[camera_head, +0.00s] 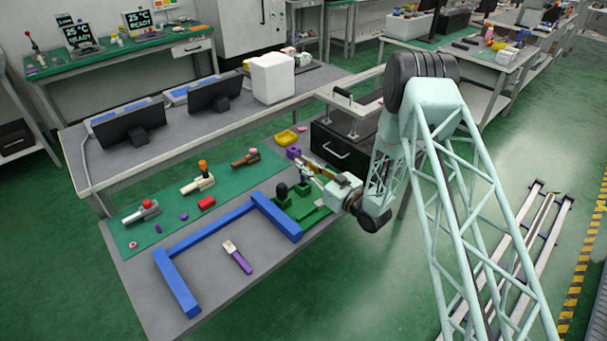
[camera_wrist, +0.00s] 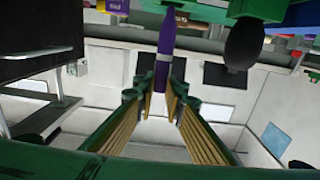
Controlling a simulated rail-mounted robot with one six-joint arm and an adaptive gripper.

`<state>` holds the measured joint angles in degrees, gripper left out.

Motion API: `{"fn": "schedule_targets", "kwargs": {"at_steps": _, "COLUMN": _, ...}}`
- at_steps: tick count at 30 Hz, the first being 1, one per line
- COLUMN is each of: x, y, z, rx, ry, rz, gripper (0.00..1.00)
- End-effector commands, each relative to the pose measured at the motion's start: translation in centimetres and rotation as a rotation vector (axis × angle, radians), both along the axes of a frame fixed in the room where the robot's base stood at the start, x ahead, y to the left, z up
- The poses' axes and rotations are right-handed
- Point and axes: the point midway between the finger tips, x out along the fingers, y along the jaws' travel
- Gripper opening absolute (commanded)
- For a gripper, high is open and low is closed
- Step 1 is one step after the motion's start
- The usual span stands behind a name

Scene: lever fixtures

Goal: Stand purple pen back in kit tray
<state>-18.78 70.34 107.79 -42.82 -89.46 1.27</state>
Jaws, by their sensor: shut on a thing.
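The purple pen (camera_wrist: 165,45) is between the fingers of my gripper (camera_wrist: 160,100) in the wrist view, and the gripper is shut on it. In the head view my gripper (camera_head: 308,172) is above the right part of the workbench; the pen is hard to make out there. A green fixture (camera_head: 312,214) that may be the kit tray is just below and left of the gripper, with a black knob (camera_head: 282,190) beside it. The knob also shows in the wrist view (camera_wrist: 243,45). I cannot tell whether the pen touches anything.
A blue frame (camera_head: 215,229) lies on the bench. A purple-and-white tool (camera_head: 238,258) lies inside it. A purple block-like item (camera_head: 293,152), yellow bin (camera_head: 286,137) and black box (camera_head: 340,150) are near the gripper.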

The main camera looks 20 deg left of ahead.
Motion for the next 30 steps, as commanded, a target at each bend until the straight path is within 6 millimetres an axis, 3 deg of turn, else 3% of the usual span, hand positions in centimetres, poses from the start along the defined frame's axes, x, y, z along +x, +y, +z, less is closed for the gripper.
{"fn": "schedule_targets", "kwargs": {"at_steps": 13, "x": 0.0, "y": 0.0, "z": -0.3, "rx": 0.001, "ry": 0.000, "rz": 0.000, "gripper": 0.04}}
{"fn": "schedule_targets", "kwargs": {"at_steps": 24, "x": 0.0, "y": 0.0, "z": -3.4, "rx": 0.001, "ry": 0.000, "rz": 0.000, "gripper": 0.04}}
{"fn": "schedule_targets", "kwargs": {"at_steps": 30, "x": 0.0, "y": 0.0, "z": -3.9, "rx": 0.002, "ry": -0.001, "rz": 0.000, "gripper": 0.04}}
